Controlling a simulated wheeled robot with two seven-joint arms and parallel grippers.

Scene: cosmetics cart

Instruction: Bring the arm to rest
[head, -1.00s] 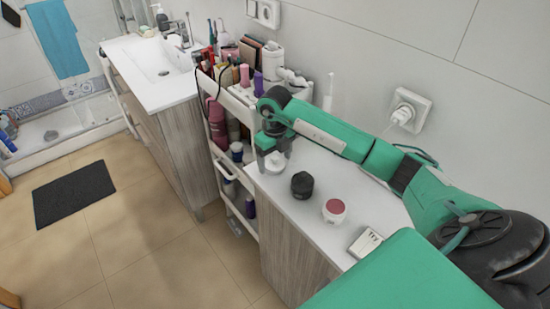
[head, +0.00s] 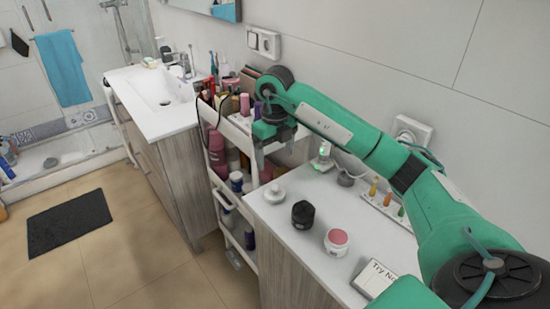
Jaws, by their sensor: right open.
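My green right arm (head: 340,128) reaches in from the right over the white counter (head: 300,260). Its gripper (head: 272,158) is open and points down, with nothing seen between its fingers. It is above and behind a small white jar (head: 274,194), clear of it. A black jar (head: 303,214) and a white jar with a pink top (head: 337,241) stand nearer on the counter. My left gripper is not in view.
A white cart (head: 224,182) full of bottles and cosmetics stands beside the counter, close to the gripper. A small box (head: 374,278) and a holder with coloured items (head: 388,205) are near the arm. The sink counter (head: 150,112) is beyond.

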